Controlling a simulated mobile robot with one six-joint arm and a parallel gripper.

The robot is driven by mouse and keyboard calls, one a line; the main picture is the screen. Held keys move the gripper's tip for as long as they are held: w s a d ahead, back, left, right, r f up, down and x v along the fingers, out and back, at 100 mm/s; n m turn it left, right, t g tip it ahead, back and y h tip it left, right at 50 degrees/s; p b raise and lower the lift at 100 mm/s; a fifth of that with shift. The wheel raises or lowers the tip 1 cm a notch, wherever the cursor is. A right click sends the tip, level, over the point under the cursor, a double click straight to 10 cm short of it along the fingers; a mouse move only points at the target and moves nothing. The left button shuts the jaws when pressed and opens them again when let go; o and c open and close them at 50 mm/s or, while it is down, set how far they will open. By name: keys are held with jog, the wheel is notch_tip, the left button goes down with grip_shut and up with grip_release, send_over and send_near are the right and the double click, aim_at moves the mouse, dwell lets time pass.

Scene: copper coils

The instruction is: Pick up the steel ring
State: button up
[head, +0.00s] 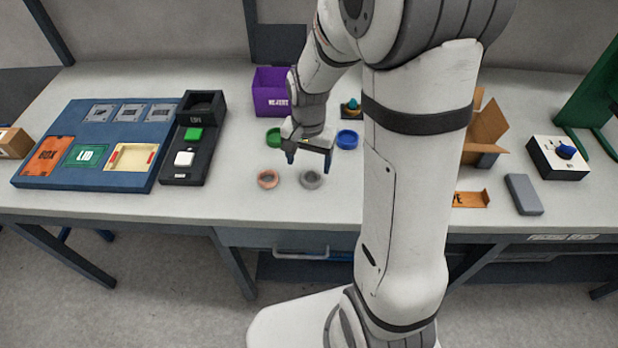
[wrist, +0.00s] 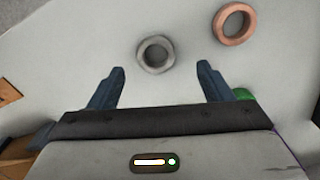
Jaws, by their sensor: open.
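The steel ring (head: 311,180) is a grey ring lying flat on the light table near its front edge. In the wrist view the steel ring (wrist: 155,54) lies a little beyond the fingertips, roughly between their lines and nearer the left finger. My gripper (head: 308,160) is above the table, just behind the ring in the head view. In the wrist view my gripper (wrist: 161,70) has its two dark fingers wide apart with nothing between them. The gap in height between fingertips and ring cannot be told exactly.
A copper ring (head: 268,179) lies left of the steel ring; it shows at the upper right in the wrist view (wrist: 234,23). Behind are a green ring (head: 274,137), a blue ring (head: 347,139) and a purple box (head: 270,93). A black button unit (head: 183,166) stands left.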

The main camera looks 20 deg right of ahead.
aim_at(311, 180)
jog(key=f, duration=0.3)
jog(key=d+f, duration=0.1)
jog(key=f, duration=0.1)
jog(key=shift+w+f, duration=0.15)
jog(key=shift+f, duration=0.05)
jog(key=shift+a, duration=0.1)
jog(key=c, duration=1.2)
